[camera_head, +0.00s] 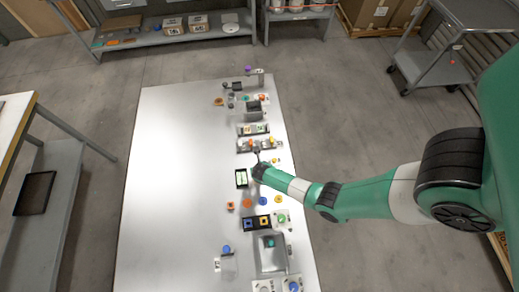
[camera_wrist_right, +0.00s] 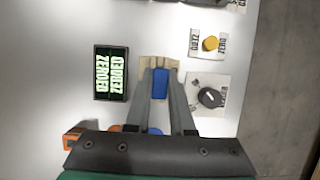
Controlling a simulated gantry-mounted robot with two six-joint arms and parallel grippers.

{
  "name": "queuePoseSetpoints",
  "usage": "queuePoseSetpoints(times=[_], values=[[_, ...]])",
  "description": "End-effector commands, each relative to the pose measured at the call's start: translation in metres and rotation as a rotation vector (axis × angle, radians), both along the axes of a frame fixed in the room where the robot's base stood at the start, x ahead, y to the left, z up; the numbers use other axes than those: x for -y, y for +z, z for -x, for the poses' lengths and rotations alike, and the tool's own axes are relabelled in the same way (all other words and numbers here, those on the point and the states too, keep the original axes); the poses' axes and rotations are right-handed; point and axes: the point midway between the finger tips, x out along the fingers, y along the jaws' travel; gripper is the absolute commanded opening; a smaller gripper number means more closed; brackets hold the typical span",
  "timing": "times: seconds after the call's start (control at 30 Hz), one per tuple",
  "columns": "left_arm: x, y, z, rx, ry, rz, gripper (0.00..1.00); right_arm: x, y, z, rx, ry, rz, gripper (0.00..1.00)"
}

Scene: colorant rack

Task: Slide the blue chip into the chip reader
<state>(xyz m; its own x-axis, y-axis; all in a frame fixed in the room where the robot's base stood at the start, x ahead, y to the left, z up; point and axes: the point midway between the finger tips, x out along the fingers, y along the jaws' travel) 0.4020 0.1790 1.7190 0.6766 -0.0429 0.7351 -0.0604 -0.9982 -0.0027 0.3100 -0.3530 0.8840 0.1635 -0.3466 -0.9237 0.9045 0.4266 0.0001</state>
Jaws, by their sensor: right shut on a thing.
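The blue chip (camera_wrist_right: 160,85) shows between the two fingers of my right gripper (camera_wrist_right: 161,74) in the right wrist view, and the gripper is shut on it. A tan piece (camera_wrist_right: 158,61) lies at the fingertips, just beyond the chip; I cannot tell if they touch. A black device with a lit green display (camera_wrist_right: 111,73) is left of the fingers. I cannot tell which of these is the chip reader. My left gripper is out of view.
The white table (camera_head: 170,180) is clear on its left half. Small devices and coloured pieces line its right side. A yellow knob (camera_wrist_right: 210,44) and a dark round knob (camera_wrist_right: 209,97) sit on pale plates right of the fingers. An orange piece (camera_wrist_right: 73,138) is at lower left.

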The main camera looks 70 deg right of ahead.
Motion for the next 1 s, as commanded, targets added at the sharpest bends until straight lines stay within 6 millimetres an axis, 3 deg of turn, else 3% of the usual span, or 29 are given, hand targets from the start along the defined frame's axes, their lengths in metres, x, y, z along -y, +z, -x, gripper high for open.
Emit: queuePoseSetpoints(times=[0.6,0.63,0.8,1.0], values=[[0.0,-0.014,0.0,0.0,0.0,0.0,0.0,0.0,-0.016,0.0,0.0,0.0,0.0,0.0],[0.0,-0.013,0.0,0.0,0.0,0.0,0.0,0.0,-0.015,0.0,0.001,0.0,0.001,0.27],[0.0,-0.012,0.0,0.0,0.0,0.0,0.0,0.0,-0.015,0.0,0.0,0.0,0.0,0.56],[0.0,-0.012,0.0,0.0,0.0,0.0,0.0,0.0,-0.015,0.0,0.0,0.0,0.0,0.56]])
